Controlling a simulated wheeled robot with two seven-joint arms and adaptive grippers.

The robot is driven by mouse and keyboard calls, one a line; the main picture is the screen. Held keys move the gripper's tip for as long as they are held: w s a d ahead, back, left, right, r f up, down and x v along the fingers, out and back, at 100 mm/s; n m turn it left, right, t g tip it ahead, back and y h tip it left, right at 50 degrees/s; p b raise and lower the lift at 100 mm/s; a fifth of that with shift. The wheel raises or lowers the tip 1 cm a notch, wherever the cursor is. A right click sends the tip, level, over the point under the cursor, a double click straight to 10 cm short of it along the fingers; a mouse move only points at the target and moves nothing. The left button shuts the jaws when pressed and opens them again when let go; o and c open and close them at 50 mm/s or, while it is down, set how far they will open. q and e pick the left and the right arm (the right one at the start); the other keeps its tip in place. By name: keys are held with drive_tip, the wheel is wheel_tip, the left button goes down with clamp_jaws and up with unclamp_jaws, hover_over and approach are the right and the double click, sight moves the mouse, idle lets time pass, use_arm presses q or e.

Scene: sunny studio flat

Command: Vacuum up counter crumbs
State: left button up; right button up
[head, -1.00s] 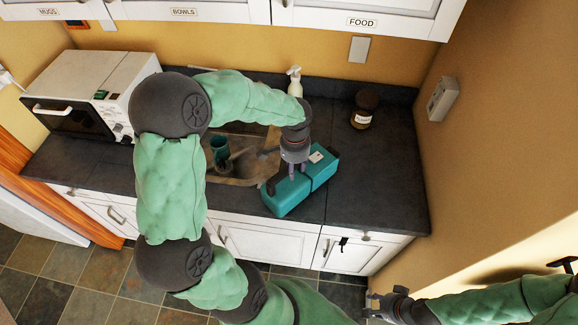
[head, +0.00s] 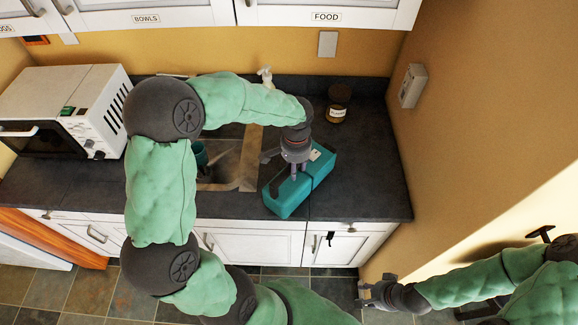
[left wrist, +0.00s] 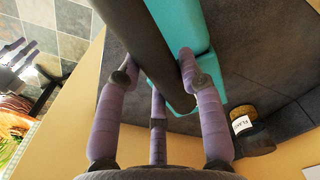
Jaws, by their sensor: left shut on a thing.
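The teal handheld vacuum (head: 290,197) is at the front of the dark counter (head: 370,165), just right of the sink. My left gripper (head: 296,170) is above it, its fingers closed around the vacuum's dark handle (left wrist: 150,50). In the left wrist view the teal body (left wrist: 230,45) lies beyond the handle. I cannot tell whether the vacuum touches the counter. I cannot make out crumbs on the counter. My right gripper (head: 368,291) is empty, low in front of the cabinets at the lower right, with its fingers apart.
The sink (head: 230,175), with a teal cup (head: 200,157) in it, is left of the vacuum. A labelled jar (head: 337,110) and a spray bottle (head: 265,76) stand at the back. A white microwave (head: 60,105) is at the left. Counter right of the vacuum is clear, up to the wall.

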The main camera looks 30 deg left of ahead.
use_arm(q)
drive_tip(key=shift+w+d, duration=3.35)
drive_tip(key=shift+d, duration=2.1)
wheel_tip(320, 180, up, 8)
drive_tip(key=p, duration=0.5)
drive_tip(key=shift+r+p, duration=0.25)
drive_tip(key=shift+p, duration=0.05)
drive_tip(key=shift+a, duration=0.1)
